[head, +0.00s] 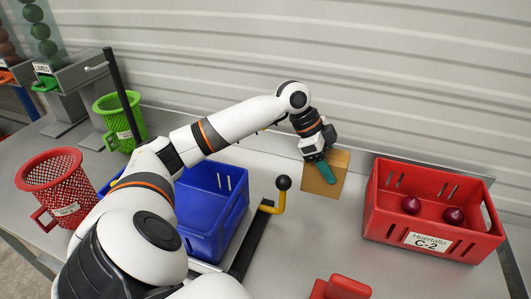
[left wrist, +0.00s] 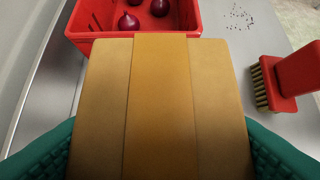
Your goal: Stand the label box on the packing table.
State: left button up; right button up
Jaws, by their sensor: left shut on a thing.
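The label box (head: 335,176) is a tan cardboard box with a darker tape band. In the head view it is at the back of the grey packing table (head: 330,230), left of the red crate. My left gripper (head: 322,171) is over it, one teal finger across its near face. In the left wrist view the box (left wrist: 165,110) fills the middle, between the two teal fingers of my left gripper (left wrist: 165,160), which is shut on it. Whether the box touches the table is hidden. My right gripper is not in view.
A red crate (head: 385,224) with dark red onions stands right of the box. A blue crate (head: 241,212), a lever with a black knob (head: 283,183), and red (head: 22,181) and green (head: 103,104) baskets are left. A red-handled brush (left wrist: 300,72) lies on the right.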

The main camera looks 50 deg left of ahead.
pick_arm(q)
notch_tip(320, 180, down, 10)
jog(key=shift+p, duration=0.85)
jog(key=o, duration=1.2)
jog(key=b+v, duration=0.2)
jog(key=v, duration=1)
jog(key=shift+d, duration=0.1)
